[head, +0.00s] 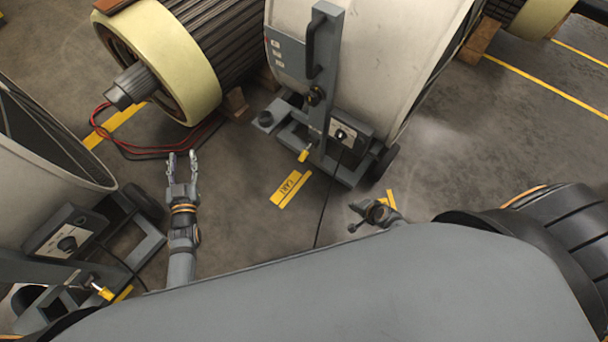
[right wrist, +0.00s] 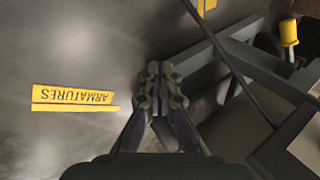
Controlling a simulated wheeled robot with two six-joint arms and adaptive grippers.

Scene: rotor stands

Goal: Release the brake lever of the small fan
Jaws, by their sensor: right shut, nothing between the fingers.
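Two drum-shaped fans on grey wheeled stands show in the head view: one at top centre (head: 385,65) and one at the left edge (head: 35,165). I cannot tell which is the small one. A yellow-tipped lever (head: 303,156) is low on the centre stand, and another (head: 104,293) is low on the left stand. In the right wrist view a yellow-ended lever (right wrist: 288,35) is at upper right, beside a grey stand frame; which fan it belongs to is unclear. My right gripper (head: 354,217) is shut and empty, below the centre stand; its fingers also show in the right wrist view (right wrist: 160,70), apart from the lever. My left gripper (head: 182,157) is open and empty.
A cream-ended rotor (head: 165,65) lies at upper left, with red and black cables (head: 125,145) beside it. A black cable (head: 325,210) crosses the floor by the centre stand. Yellow floor labels lie there (head: 290,188). Free floor extends on the right.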

